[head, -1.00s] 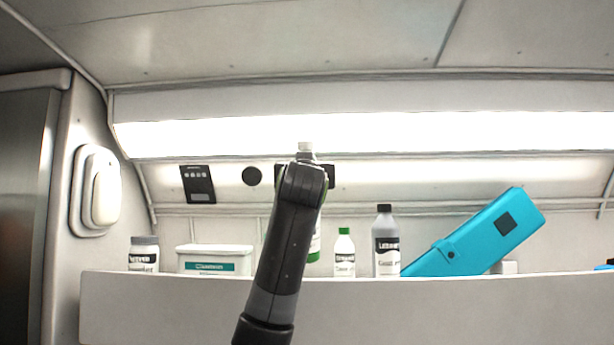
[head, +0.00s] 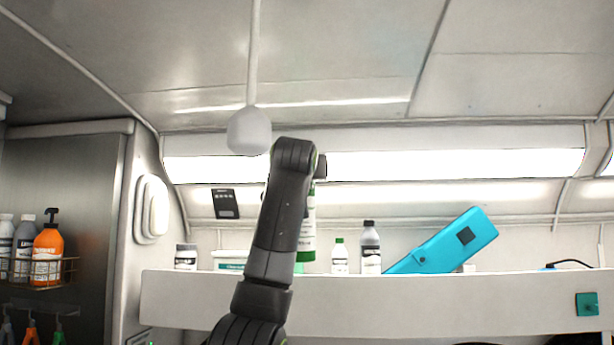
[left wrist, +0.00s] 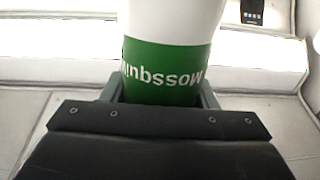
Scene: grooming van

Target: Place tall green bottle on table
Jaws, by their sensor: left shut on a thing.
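The tall green bottle, white with a green band, shows partly behind my left arm in the head view (head: 308,228). In the left wrist view its white body and green label (left wrist: 165,72) fill the middle, with the lettering upside down. My left gripper (left wrist: 160,95) is shut on the bottle, a finger on each side of the green band. In the head view my left arm hides the gripper and part of the bottle. The table is not in view. My right gripper is not in view.
A shelf (head: 360,302) holds a small green-capped bottle (head: 340,260), a grey bottle (head: 370,250), a teal case (head: 445,243), a jar (head: 186,258) and a tub (head: 232,260). A white pendant (head: 249,132) hangs from the ceiling. An orange pump bottle (head: 47,258) stands in a left-hand rack.

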